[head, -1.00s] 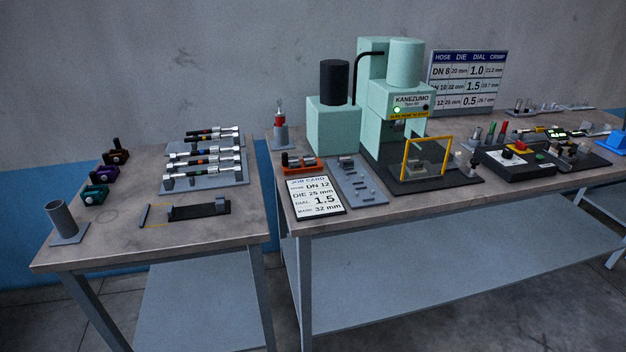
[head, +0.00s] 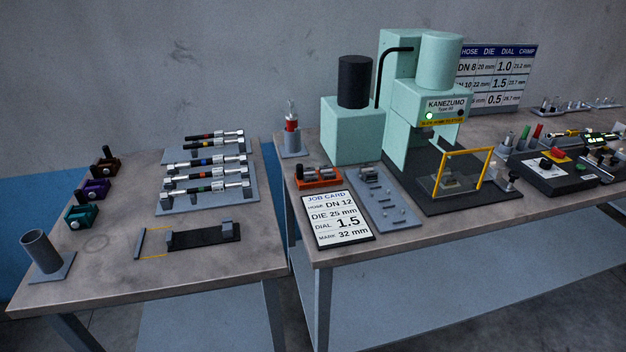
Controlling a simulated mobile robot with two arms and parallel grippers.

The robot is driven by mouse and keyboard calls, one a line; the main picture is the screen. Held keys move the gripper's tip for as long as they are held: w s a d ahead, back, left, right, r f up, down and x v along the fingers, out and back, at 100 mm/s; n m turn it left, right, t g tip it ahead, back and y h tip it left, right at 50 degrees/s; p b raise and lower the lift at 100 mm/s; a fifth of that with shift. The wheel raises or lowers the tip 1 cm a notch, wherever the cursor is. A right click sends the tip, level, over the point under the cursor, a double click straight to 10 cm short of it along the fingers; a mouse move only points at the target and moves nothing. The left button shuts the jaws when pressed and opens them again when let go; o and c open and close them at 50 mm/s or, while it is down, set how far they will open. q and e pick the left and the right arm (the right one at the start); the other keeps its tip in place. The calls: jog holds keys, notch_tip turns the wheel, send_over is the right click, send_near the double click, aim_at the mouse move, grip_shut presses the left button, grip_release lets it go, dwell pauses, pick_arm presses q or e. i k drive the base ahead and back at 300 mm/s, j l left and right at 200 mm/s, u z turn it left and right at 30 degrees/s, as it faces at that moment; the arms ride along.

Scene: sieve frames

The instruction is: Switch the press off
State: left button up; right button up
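The mint-green press (head: 405,105), labelled KANEZUMO, stands on the right-hand bench. A green lamp (head: 429,116) is lit on its head. A yellow-framed guard (head: 466,154) stands at the front of its dark base. Right of the press is a dark control box (head: 553,174) with a black knob, a red part on a yellow plate and a green button. Which of these is the power switch, I cannot tell. Neither of my grippers is in view.
A job card (head: 338,217) and a grey tray (head: 383,200) lie at the bench front. The left bench (head: 105,287) holds a hose rack (head: 205,200), coloured die blocks and a grey cup (head: 41,250). A gap separates the benches.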

aim_at(557, 153)
jog(key=z, duration=1.35)
